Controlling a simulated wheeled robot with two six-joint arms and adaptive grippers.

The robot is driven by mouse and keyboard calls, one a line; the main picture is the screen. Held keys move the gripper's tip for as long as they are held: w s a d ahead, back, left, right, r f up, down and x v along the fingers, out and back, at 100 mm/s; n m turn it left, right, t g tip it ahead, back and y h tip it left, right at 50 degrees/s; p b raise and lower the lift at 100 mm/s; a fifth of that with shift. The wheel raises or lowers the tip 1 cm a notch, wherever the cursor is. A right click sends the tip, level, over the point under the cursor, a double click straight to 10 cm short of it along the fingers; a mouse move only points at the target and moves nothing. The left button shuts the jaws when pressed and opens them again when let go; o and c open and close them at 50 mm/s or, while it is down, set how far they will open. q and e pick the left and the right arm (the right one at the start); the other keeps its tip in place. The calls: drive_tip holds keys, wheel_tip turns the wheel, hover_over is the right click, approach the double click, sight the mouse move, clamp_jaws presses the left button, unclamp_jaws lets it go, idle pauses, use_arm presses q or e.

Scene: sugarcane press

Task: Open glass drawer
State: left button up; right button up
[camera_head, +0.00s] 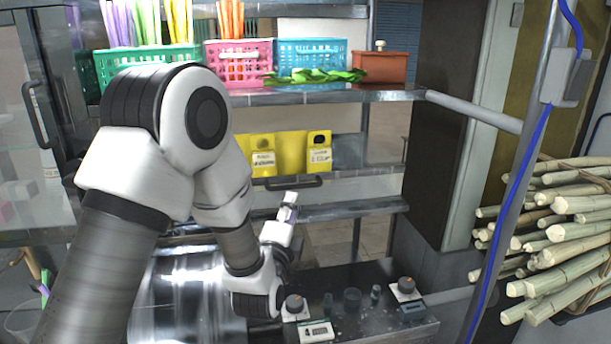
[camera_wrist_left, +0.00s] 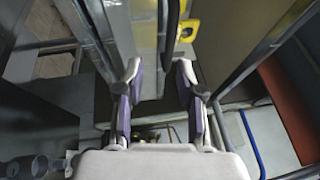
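The glass drawer (camera_head: 350,186) is a clear-fronted compartment on the middle shelf, with yellow items behind it. Its dark bar handle (camera_head: 295,182) runs along the front. In the left wrist view the handle (camera_wrist_left: 173,28) appears as a dark bar beyond the fingers, roughly in line with the gap between them. My left gripper (camera_head: 289,207) is just below and in front of the handle. Its fingers (camera_wrist_left: 158,78) are apart with nothing visible between them. I cannot tell the exact distance to the handle. My right gripper is in neither view.
A shelf above holds colored baskets (camera_head: 238,62) and a brown box (camera_head: 379,67). Below is a dark counter with knobs (camera_head: 405,287) and small cups. Sugarcane stalks (camera_head: 570,235) are stacked at the right, beside a metal post with a blue cable (camera_head: 505,220). A glass door with a handle (camera_head: 36,115) stands left.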

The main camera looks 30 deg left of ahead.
sight(296, 187)
use_arm(q)
drive_tip(key=p+x, duration=0.1)
drive_tip(key=x, duration=0.1)
drive_tip(key=p+x, duration=0.1)
drive_tip(key=x, duration=0.2)
drive_tip(key=r+p+x, duration=0.1)
drive_tip(key=x, duration=0.1)
drive_tip(key=shift+a, duration=0.1)
drive_tip(key=shift+w+f, duration=0.1)
drive_tip(key=shift+w, duration=0.15)
drive_tip(key=shift+s+r, duration=0.25)
drive_tip(key=shift+s, duration=0.1)
drive_tip(key=shift+c, duration=0.3)
drive_tip(key=shift+s+d+r, duration=0.1)
drive_tip(key=shift+s+d, duration=0.05)
drive_tip(key=shift+d, duration=0.1)
drive_tip(key=c, duration=0.6)
drive_tip(key=shift+a, duration=0.1)
clamp_jaws()
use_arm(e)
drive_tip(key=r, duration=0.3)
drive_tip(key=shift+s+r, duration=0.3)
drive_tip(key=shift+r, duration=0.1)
